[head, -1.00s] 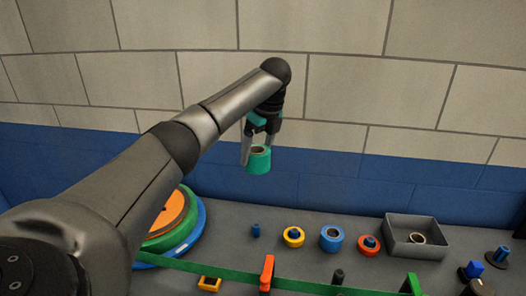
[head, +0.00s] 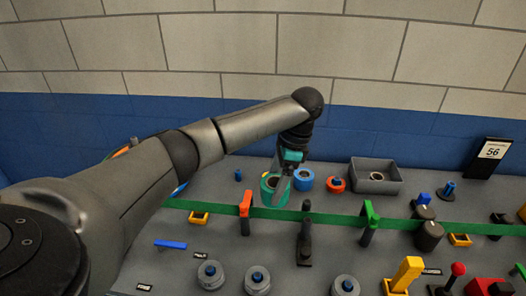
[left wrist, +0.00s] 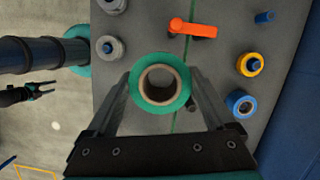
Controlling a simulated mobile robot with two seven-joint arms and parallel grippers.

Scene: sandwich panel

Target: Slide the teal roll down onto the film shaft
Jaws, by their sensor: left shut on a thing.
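The teal roll (head: 266,197), a short ring with a pale core, is held upright in my left gripper (head: 277,186), above the panel. In the left wrist view the roll (left wrist: 161,107) sits between both fingers, and I look down its hollow core. A bare blue peg (head: 238,174) stands on the panel's back left, apart from the roll. I cannot tell which post is the film shaft; part of the panel is hidden under the roll and arm. My right gripper (left wrist: 42,89) shows at the left of the left wrist view, empty, with its fingers apart.
A green strip (head: 335,219) crosses the panel, with an orange handle (head: 246,204), a black post (head: 305,240) and a green clip (head: 370,213). A blue roll (head: 304,180), an orange-red roll (head: 336,185) and a grey bin (head: 358,186) are behind. Grey knobs stand in front.

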